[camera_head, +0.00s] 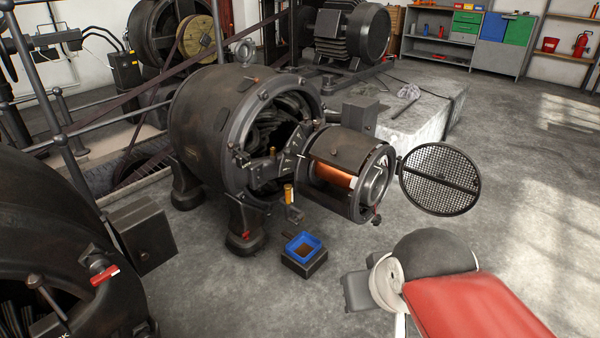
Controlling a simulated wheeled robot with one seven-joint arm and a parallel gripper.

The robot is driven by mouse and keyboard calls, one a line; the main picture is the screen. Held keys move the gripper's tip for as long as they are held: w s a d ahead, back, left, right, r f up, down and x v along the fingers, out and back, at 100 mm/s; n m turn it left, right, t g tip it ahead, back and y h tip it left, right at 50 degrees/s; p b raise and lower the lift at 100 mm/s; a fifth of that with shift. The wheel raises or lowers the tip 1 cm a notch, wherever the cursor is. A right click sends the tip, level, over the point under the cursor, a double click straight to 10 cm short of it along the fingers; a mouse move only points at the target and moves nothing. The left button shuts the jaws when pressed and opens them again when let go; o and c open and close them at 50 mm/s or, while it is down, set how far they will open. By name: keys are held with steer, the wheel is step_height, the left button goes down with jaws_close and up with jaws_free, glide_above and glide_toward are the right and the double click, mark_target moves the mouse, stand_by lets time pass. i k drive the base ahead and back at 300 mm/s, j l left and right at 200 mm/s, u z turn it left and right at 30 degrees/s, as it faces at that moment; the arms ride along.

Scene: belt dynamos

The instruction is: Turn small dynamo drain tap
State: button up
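The smaller dynamo (205,125) stands on feet in the middle left, its near end open on dark windings. A bearing housing with a copper-coloured drum (335,176) juts from that end. A small brass upright piece (288,193) shows below the housing, above a blue tray (303,246) with brown contents. A small red part (246,235) shows by the near foot. I cannot tell for sure which of these is the drain tap, or how it is turned. My arm's red and grey links fill the lower right; my gripper's fingers do not show.
A round mesh cover (440,179) stands open right of the drum. A larger dark machine with a red-handled lever (103,273) fills the lower left. A grey plinth (420,122) lies behind. The concrete floor at right is clear.

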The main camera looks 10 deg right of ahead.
mark_target(295, 220)
steer(key=i+j+u, duration=0.15)
steer(key=i+j, duration=0.65)
steer(key=i, duration=0.1)
